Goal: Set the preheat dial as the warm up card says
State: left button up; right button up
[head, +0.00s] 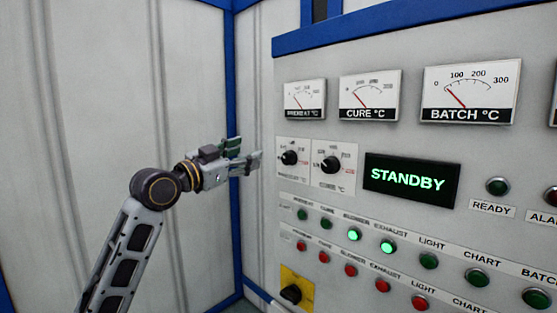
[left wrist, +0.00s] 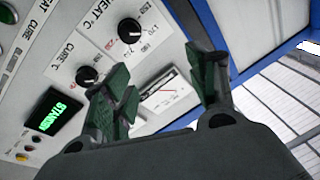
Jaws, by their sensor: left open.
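The preheat dial (head: 290,157) is a round black knob on a white scale plate at the left of the control panel. It also shows in the left wrist view (left wrist: 130,31), beyond my fingers. Its exact setting is too small to read. My left gripper (head: 240,150) is open and empty, with green finger pads. It is to the left of the dial in the head view and apart from it. Its two fingers stand spread in the left wrist view (left wrist: 163,75). No warm up card shows in either view. My right gripper is not in view.
The similar cure dial (head: 331,164) sits just right of the preheat dial. Above are the preheat meter (head: 305,100) and cure meter (head: 370,95). A display (head: 411,180) reads STANDBY. Rows of buttons and a black knob on yellow (head: 291,294) lie below. A blue post (head: 236,190) stands left.

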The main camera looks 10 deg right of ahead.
pick_arm(q)
jog(key=f+m, duration=0.1)
jog(key=f+m+g, duration=0.1)
jog(key=s+d+f+m+g, duration=0.1)
jog(key=shift+s+f+m, duration=0.1)
jog(key=shift+m, duration=0.3)
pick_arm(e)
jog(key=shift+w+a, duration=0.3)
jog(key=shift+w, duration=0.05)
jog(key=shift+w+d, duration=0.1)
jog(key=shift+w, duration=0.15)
